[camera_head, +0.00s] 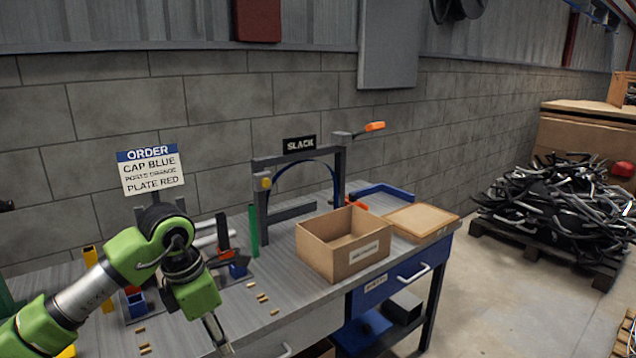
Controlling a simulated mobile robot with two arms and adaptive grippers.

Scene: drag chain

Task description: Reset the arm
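My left arm, green and grey, reaches in from the lower left over the workbench (290,268). Its wrist bends down, and my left gripper (218,335) points down near the bench's front edge. The fingers show as a thin grey shape, too small and edge-on to tell if they are open or shut. I see nothing clearly held in it. My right arm and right gripper are not in view.
A frame labelled SLACK (300,144) and an open cardboard box (345,257) stand right of the arm. Small tan pieces (262,298) lie near the gripper. A blue block (238,270) sits behind the wrist. An order sign (150,170) stands behind.

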